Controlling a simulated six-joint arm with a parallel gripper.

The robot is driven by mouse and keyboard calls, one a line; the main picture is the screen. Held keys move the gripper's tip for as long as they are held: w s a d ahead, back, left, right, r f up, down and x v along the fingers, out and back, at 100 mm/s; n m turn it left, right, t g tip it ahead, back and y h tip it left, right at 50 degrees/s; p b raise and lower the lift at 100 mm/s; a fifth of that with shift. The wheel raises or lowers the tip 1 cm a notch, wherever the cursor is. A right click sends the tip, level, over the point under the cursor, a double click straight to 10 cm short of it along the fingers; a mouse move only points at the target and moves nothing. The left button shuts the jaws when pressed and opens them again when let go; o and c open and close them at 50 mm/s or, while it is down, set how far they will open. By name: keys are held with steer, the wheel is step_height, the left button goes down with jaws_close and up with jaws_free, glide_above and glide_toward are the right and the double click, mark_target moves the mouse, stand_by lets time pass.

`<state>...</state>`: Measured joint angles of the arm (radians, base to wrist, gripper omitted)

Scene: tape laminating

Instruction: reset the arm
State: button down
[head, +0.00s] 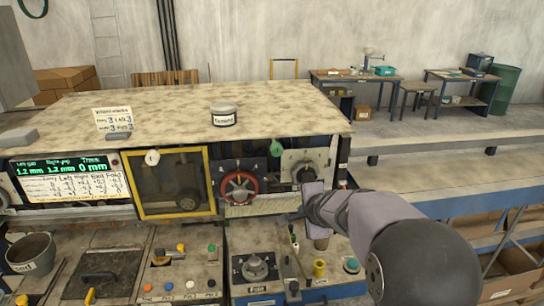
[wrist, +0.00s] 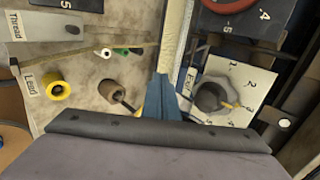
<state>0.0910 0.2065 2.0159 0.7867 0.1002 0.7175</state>
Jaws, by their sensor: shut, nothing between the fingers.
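My gripper (head: 314,198) is at the right front of the laminating machine, with my arm reaching in from the lower right. In the wrist view its blue fingers (wrist: 161,90) are shut with nothing between them. They point at a pale vertical strip, between the Exit dial (wrist: 210,96) on the right and a brown cylindrical part (wrist: 112,92) on the left. In the head view the right-hand dial (head: 302,172) is just above and behind the gripper. I cannot tell whether the fingers touch anything.
The machine front has a red handwheel (head: 238,188), a yellow-framed window (head: 133,190) and a green-lit display (head: 65,172). A lower panel holds a Fuse knob (head: 255,268) and a yellow piece (head: 320,268). A labelled jar (head: 223,115) stands on the machine top.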

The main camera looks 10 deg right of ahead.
steer(key=s+a+f+n+g+b, duration=0.1)
steer(key=s+f+n+g+b, duration=0.1)
steer(key=s+f+n, duration=0.4)
steer(key=s+a+f+n+g+b, duration=0.1)
steer(key=s+f+n+g+b, duration=0.2)
steer(key=s, duration=1.2)
steer(key=s+a+f+n+g+b, duration=0.1)
steer(key=s+f+n+g, duration=0.3)
steer(key=s+f+n, duration=0.5)
steer(key=s+f+b, duration=0.1)
steer(key=s, duration=0.1)
steer(key=shift+s+f+g, duration=0.15)
steer(key=shift+s+g, duration=0.15)
steer(key=shift+g, duration=0.1)
